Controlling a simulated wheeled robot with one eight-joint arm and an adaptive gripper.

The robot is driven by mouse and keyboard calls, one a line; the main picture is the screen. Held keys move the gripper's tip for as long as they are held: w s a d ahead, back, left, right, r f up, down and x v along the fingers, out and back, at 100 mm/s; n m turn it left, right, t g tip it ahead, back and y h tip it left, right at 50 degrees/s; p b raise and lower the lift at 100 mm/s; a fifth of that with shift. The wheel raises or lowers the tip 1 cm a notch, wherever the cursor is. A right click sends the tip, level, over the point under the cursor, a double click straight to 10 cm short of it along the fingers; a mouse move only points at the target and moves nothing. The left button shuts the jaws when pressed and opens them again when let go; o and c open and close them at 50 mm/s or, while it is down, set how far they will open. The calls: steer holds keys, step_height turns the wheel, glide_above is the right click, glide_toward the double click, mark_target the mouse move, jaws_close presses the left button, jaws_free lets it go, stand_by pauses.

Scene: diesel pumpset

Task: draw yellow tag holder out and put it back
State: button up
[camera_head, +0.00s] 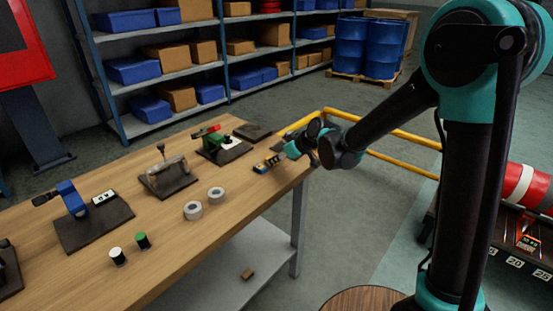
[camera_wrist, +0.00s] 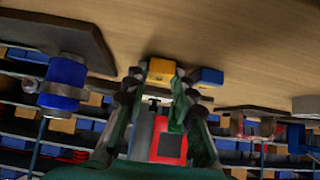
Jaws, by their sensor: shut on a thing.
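The yellow tag holder (camera_wrist: 161,70) is a small yellow block between my gripper's fingertips (camera_wrist: 160,80) in the wrist view. My gripper is shut on it. A blue block (camera_wrist: 207,76) of similar size sits just to its right in that view. In the head view the yellow tag holder (camera_head: 260,168) is small, at the bench's right edge, with the blue block (camera_head: 272,161) beside it. My gripper (camera_head: 285,156) reaches in there from the right, low over the bench top. Whether the holder is seated or lifted slightly cannot be told.
The wooden bench (camera_head: 150,245) carries two pale rolls (camera_head: 193,210), green and white spools, and several devices on dark plates. A green device with a red part (camera_head: 213,141) stands near my gripper. A yellow rail (camera_head: 385,160) runs behind my arm. Shelves stand behind the bench.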

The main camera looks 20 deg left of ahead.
stand_by(0.3)
steer(key=o, duration=0.9)
steer(key=shift+o, duration=0.2)
steer(key=shift+d, duration=0.1)
steer(key=shift+v, duration=2.45)
steer(key=shift+r, duration=0.15)
step_height(320, 180, up, 8)
